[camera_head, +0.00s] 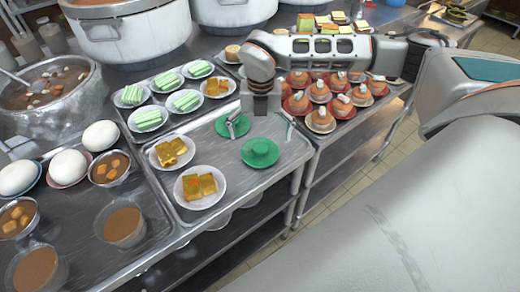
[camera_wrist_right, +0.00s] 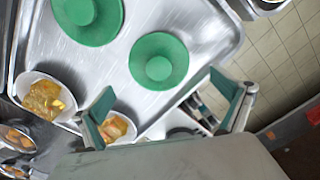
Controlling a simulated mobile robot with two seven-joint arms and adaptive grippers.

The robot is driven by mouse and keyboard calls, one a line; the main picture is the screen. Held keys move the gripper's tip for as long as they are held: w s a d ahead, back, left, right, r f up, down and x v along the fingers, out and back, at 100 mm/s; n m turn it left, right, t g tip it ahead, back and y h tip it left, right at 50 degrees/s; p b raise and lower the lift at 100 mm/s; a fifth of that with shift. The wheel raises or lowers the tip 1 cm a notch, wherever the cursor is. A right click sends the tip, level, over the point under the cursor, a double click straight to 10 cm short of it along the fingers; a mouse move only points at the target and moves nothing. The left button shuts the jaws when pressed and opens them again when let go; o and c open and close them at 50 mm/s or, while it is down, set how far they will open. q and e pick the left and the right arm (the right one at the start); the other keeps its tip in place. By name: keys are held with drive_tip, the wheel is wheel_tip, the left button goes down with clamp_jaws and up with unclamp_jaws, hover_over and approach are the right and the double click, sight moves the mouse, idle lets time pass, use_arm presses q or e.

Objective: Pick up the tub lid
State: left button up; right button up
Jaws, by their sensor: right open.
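Two round green lids with raised centre knobs lie flat on a metal tray. The front lid (camera_head: 260,153) is fully visible and also shows in the right wrist view (camera_wrist_right: 158,62). The other lid (camera_head: 221,126) lies behind it to the left, partly covered by my right gripper's finger in the head view. It shows at the top left of the wrist view (camera_wrist_right: 88,15). My right gripper (camera_head: 260,130) is open and empty above the tray, its fingers spread beyond the front lid; it also frames the wrist view (camera_wrist_right: 163,84). My left gripper is not in view.
The metal tray (camera_head: 225,165) also holds plates of yellow cubes (camera_head: 200,188). Plates of green-striped pieces (camera_head: 148,118) stand behind left, several orange dishes (camera_head: 320,120) to the right. Bowls and white buns (camera_head: 68,167) crowd the left; large pots (camera_head: 135,35) stand behind.

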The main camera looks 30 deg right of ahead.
sight(261, 149)
wheel_tip(261, 149, down, 6)
drive_tip(key=shift+a+p, duration=0.15)
drive_tip(key=shift+p, duration=0.25)
drive_tip(key=shift+c, duration=0.4)
drive_tip(key=c, duration=1.1)
drive_tip(key=shift+s, duration=0.15)
drive_tip(key=c, duration=0.4)
